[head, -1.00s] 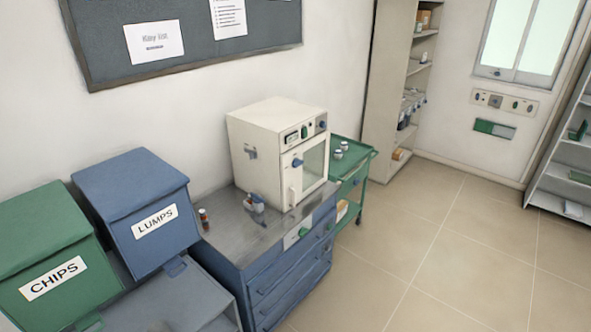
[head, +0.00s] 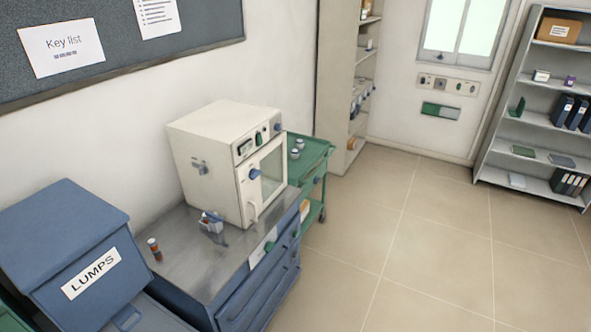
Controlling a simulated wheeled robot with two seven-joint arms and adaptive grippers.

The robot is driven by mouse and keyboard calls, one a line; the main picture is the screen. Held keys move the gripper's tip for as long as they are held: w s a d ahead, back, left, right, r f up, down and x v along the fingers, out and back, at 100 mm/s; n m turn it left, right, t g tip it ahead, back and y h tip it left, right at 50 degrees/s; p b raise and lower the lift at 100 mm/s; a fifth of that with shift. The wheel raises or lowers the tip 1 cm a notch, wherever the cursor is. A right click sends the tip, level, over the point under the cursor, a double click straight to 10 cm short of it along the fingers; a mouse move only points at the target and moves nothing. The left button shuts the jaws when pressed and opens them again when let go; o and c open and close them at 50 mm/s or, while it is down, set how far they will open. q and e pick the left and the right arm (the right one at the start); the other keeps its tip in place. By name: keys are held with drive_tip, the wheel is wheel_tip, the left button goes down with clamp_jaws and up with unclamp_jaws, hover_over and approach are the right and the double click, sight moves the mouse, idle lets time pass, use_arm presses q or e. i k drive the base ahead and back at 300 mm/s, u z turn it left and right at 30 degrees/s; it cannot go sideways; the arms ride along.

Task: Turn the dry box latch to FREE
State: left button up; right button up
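The dry box (head: 214,168) is a cream cabinet with a glass door, standing on the metal top of a blue drawer cabinet. The door looks shut. The latch's markings are too small to read. Neither of my grippers shows in the head view.
The blue drawer cabinet (head: 250,299) has a small container (head: 211,222) and a brown bottle (head: 154,249) on top. A blue LUMPS bin (head: 68,245) is at left. A green cart (head: 309,157) stands behind the dry box. Tiled floor (head: 425,255) at right is clear.

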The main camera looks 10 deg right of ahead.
sight(254, 174)
drive_tip(key=z, duration=0.2)
drive_tip(key=i, duration=0.7)
drive_tip(key=u, duration=0.75)
drive_tip(key=i, duration=0.55)
drive_tip(key=u, duration=0.55)
